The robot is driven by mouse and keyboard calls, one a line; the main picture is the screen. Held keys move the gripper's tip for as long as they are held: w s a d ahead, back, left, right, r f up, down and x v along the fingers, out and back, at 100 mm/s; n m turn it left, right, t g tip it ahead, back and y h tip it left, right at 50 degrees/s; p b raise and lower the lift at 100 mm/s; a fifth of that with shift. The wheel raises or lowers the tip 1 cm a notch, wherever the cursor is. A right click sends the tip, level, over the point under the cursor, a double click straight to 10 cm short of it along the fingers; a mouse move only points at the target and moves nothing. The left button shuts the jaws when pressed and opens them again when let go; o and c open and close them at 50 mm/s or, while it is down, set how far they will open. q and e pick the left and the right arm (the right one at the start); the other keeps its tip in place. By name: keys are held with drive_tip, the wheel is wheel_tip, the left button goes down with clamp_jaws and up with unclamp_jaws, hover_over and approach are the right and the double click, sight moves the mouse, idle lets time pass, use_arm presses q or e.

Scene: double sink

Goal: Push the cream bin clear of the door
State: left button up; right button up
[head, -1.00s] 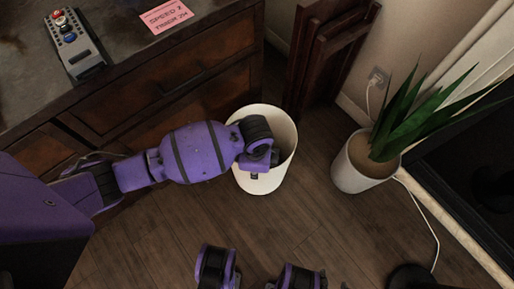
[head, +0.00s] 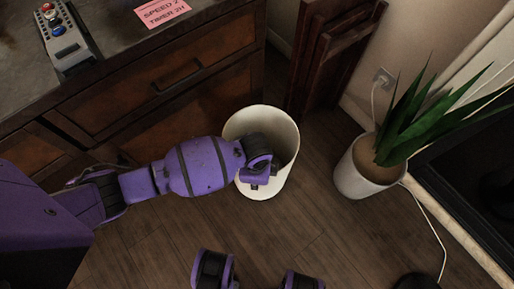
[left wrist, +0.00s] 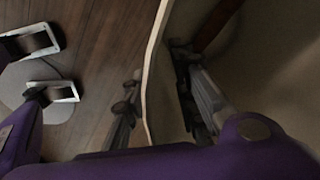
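The cream bin (head: 236,128) stands upright on the wooden floor in front of the dark wooden cabinet's right end, close to its lower panel (head: 190,127). My left gripper (head: 257,182) is at the bin's near rim, and its fingers are mostly hidden in the head view. In the left wrist view the bin's rim (left wrist: 152,60) runs between the fingers of my left gripper (left wrist: 154,72). One finger is outside over the floor and the other is inside the bin. The fingers look apart, with gaps to the wall. My right gripper is not in view.
A white pot (head: 357,178) with a spiky plant stands to the right, with a white cable (head: 428,212) beside it. Dark wooden panels (head: 325,60) lean behind the bin.

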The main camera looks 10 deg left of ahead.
use_arm(q)
drive_tip(key=shift+w, duration=0.1)
drive_tip(key=shift+c, duration=0.3)
clamp_jaws()
drive_tip(key=shift+f, duration=0.1)
